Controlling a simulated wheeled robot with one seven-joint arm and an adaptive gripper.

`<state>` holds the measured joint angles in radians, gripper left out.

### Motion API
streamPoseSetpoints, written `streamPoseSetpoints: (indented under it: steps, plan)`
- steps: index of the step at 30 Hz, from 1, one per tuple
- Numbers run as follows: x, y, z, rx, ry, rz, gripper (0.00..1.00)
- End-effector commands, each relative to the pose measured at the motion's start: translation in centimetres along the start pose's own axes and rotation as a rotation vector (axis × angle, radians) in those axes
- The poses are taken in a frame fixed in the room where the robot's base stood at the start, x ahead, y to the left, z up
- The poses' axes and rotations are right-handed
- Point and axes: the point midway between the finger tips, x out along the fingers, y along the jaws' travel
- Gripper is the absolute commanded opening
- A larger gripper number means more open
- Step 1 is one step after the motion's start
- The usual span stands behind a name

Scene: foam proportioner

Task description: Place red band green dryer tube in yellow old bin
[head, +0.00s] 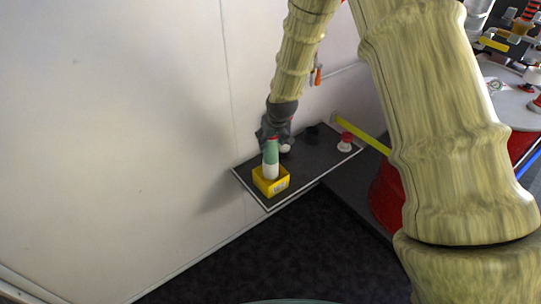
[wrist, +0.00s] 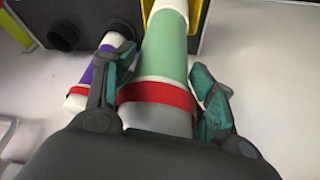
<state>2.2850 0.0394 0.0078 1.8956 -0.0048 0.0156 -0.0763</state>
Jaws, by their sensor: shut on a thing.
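The dryer tube, with a green body (head: 271,152) and a white lower end, stands roughly upright at the yellow bin (head: 277,187). Its white end shows at the bin's opening; I cannot tell how deep it sits. In the wrist view the green tube (wrist: 166,52) has a red band (wrist: 157,95) near the gripper. My gripper (wrist: 163,72) has a finger on each side of the tube and is shut on it. In the head view my gripper (head: 273,130) is above the bin. A corner of the yellow bin (wrist: 206,4) shows at the wrist view's top edge.
The bin stands on a dark shelf (head: 318,160) against a pale wall. A red-topped white item (head: 346,142) stands at the shelf's right.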

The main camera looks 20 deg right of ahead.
Motion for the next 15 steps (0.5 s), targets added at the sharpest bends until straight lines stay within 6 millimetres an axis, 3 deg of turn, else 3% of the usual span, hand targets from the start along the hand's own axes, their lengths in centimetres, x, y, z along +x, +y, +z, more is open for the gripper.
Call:
streamPoseSetpoints:
  steps: [15]
  plan:
    - [3.2, 0.0, 1.5, 0.001, -0.003, 0.0, 0.01]
